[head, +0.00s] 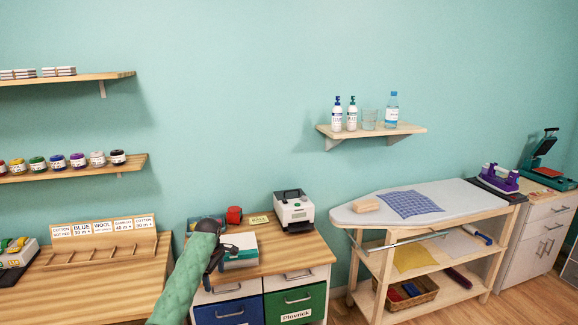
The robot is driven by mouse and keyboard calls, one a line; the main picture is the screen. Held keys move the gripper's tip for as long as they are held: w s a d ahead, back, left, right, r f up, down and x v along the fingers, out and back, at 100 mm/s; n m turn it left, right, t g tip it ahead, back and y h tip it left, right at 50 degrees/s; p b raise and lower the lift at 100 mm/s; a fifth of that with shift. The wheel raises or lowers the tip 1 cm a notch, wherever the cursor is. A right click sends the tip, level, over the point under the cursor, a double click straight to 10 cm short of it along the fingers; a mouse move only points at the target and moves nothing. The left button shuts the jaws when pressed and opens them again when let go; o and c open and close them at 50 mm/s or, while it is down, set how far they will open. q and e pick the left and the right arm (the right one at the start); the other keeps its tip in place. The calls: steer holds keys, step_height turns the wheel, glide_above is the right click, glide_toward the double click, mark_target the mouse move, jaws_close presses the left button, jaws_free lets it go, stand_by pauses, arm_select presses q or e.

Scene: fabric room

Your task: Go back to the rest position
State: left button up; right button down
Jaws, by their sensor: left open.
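My left arm, in a green sleeve, rises from the bottom of the head view. My left gripper (217,262) is dark and small, in front of the wooden-topped cabinet (284,262). Its jaws are open, and I see nothing held between them. It overlaps a white and green box (240,252) on the cabinet top in the picture; I cannot tell whether they touch. My right gripper is out of view.
A white device (294,211) and a red item (234,215) stand on the cabinet. A wooden desk with a slotted rack (100,252) is at left. An ironing board (462,201) with shelves stands at right. A wall shelf (370,131) holds bottles.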

arm_select(q)
steer(key=s+d+f+m, duration=0.1)
steer(key=s+f+m, duration=0.2)
steer(key=s+f, duration=0.65)
steer(key=s+d+f+m, duration=0.15)
steer(key=s+f, duration=0.45)
steer(key=f, duration=0.7)
steer(key=s+d+f+m, duration=0.1)
steer(key=s+f+m, duration=0.2)
steer(key=s+f, duration=0.7)
steer(key=s+d+f+m, duration=0.1)
steer(key=s+f+m, duration=0.2)
steer(key=s, duration=1)
steer(key=s+d+f+m+t, duration=0.1)
steer(key=s+f+m, duration=0.2)
steer(key=s+f, duration=0.7)
steer(key=s+d+f+m, duration=0.2)
steer(key=s+f, duration=0.5)
steer(key=s, duration=0.9)
steer(key=shift+s+m+t+h, duration=0.3)
steer(key=shift+s+m, duration=0.1)
steer(key=shift+m, duration=0.35)
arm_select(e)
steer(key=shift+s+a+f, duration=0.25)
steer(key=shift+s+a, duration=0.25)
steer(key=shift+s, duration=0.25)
arm_select(q)
steer(key=shift+d+f, duration=0.1)
